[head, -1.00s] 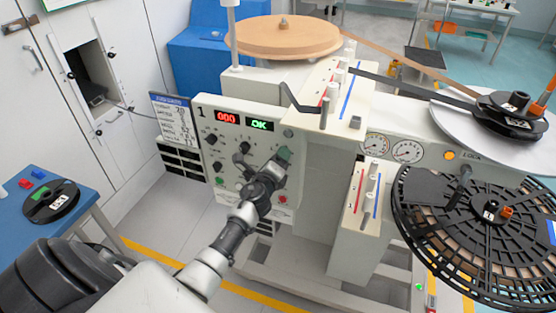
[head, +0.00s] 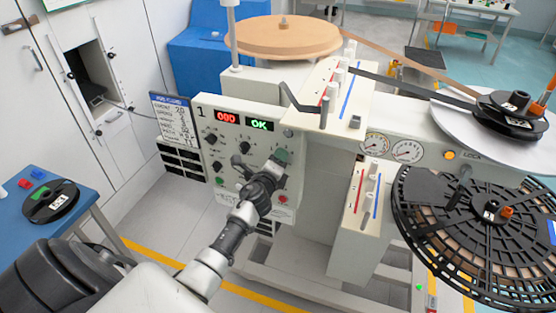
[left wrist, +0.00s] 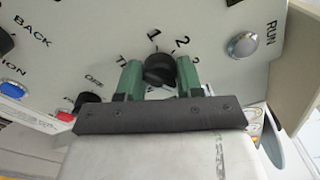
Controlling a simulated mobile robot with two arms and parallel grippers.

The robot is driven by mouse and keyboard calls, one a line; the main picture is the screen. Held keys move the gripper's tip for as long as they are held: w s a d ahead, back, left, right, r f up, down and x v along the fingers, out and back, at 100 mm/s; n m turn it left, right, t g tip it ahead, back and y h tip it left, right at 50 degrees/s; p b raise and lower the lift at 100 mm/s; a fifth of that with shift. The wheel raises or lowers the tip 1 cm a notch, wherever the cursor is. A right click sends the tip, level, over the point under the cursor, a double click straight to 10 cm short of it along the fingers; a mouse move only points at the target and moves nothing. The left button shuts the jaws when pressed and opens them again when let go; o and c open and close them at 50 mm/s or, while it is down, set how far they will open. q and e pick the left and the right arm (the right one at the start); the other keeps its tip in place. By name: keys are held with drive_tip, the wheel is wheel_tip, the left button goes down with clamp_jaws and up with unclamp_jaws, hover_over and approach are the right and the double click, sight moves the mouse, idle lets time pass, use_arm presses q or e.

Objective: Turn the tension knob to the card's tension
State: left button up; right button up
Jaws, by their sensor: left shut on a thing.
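The tension knob (left wrist: 159,69) is a black round knob on the cream panel, with the numbers 1, 2 and 3 printed around its upper side. Its label is mostly hidden behind my gripper, and I cannot tell its exact setting. My left gripper (head: 281,157) is shut on it, with one green finger on each side in the left wrist view. In the head view the gripper hides the knob. The card (head: 174,120) with a blue header hangs left of the control panel (head: 210,137); its print is too small to read surely. My right gripper is not in view.
The panel has a red display (head: 227,116) reading 000 and a green OK display (head: 259,124). Other black knobs sit left of my gripper. A silver RUN button (left wrist: 242,45) is at its right in the wrist view. A large black reel (head: 440,220) stands at right.

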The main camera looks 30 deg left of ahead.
use_arm(q)
drive_tip(key=n, duration=0.4)
drive_tip(key=shift+f+b, duration=0.1)
drive_tip(key=shift+b, duration=0.2)
drive_tip(key=shift+n, duration=1.6)
drive_tip(key=o, duration=0.9)
drive_tip(key=b+v, duration=0.1)
drive_tip(key=v, duration=0.9)
drive_tip(key=shift+s+d, duration=0.2)
drive_tip(key=shift+s, duration=0.15)
